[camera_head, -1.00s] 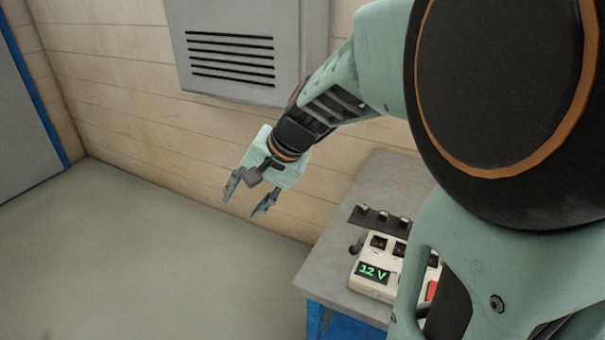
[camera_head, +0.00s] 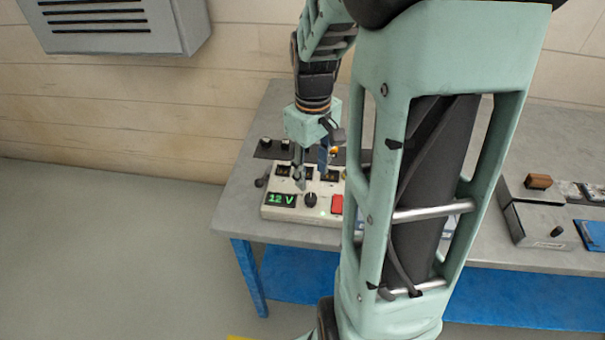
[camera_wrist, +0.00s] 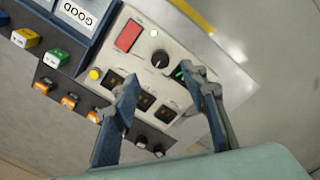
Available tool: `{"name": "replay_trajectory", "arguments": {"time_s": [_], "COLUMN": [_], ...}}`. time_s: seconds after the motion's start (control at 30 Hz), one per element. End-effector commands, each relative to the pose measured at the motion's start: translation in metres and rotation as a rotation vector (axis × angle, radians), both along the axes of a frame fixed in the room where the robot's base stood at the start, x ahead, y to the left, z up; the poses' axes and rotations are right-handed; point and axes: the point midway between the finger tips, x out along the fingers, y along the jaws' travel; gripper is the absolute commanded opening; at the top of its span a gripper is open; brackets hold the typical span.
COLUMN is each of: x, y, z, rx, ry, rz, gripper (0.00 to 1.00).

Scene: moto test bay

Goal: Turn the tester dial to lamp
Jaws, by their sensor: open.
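The tester (camera_head: 268,213) is a pale box on the bench, with a green display (camera_head: 281,199) reading 12 V. Its dial (camera_head: 310,199) is a dark round knob between the display and a red block (camera_head: 337,204). In the wrist view the dial (camera_wrist: 159,58) shows clear, just ahead of the fingers, with the red block (camera_wrist: 128,35) and a lit green lamp (camera_wrist: 155,33) near it. My gripper (camera_head: 312,176) points down over the tester, open and empty. Its fingers (camera_wrist: 158,78) are spread and apart from the dial; one partly covers the display.
Dark sockets (camera_wrist: 145,101) and a yellow button (camera_wrist: 94,74) sit on the tester's face. Behind it is a dark strip with plugs (camera_head: 265,143). Orange, green and yellow connectors (camera_wrist: 69,102) stand nearby. Another device (camera_head: 540,224) is at the right. The grey bench's (camera_head: 240,215) left end is clear.

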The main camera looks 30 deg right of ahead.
Motion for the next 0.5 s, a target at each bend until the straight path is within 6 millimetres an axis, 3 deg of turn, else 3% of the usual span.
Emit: {"name": "replay_trajectory", "arguments": {"time_s": [0.2, 0.5], "x": [-0.001, 0.0], "y": [0.0, -0.001], "z": [-0.045, -0.08], "rx": [0.002, 0.002], "ry": [0.006, 0.001], "rz": [-0.001, -0.003], "gripper": [0.4, 0.4]}}
